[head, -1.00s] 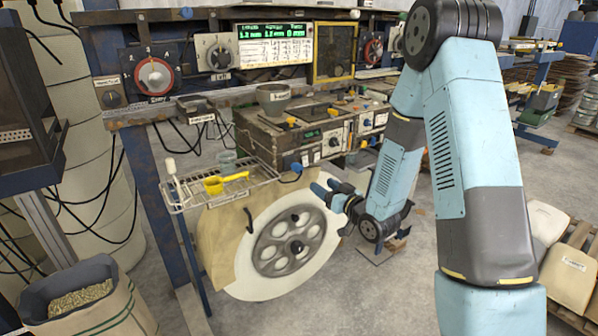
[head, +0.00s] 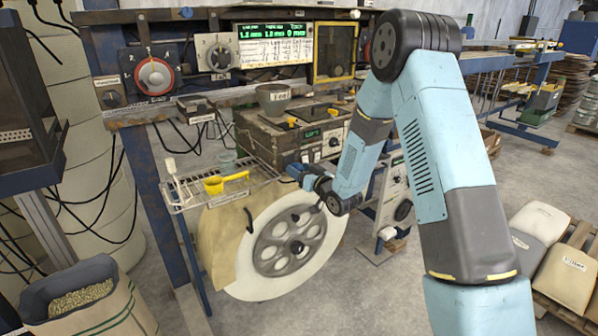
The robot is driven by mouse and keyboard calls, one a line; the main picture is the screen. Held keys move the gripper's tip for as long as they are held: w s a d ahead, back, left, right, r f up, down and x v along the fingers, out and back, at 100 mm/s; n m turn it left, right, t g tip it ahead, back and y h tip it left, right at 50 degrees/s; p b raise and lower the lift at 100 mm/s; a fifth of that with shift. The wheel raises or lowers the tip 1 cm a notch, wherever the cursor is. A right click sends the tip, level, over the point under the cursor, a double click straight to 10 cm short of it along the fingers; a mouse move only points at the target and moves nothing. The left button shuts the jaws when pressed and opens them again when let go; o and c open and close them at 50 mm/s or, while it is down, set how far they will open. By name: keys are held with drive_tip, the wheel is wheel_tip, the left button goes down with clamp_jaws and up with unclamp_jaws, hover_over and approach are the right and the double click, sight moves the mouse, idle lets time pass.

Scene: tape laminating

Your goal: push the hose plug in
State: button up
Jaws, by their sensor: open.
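My gripper (head: 296,172), with blue fingers, is open at the lower front of the brown metal instrument box (head: 268,143), above the rim of the large white disc. The fingertips are close to the box, but I cannot tell whether they touch it. I cannot make out the hose plug for certain. A small blue part that showed low on the box front is now covered by or merged with the fingers. Nothing can be seen held between the fingers.
The white disc with a grey spoked hub (head: 290,240) stands just below my gripper. A wire rack (head: 190,190) with a yellow scoop (head: 226,182) is to the left. A white dial panel (head: 396,195) stands behind my arm. Open floor lies in front.

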drive_tip(key=shift+c, duration=0.2)
clamp_jaws()
idle(0.4)
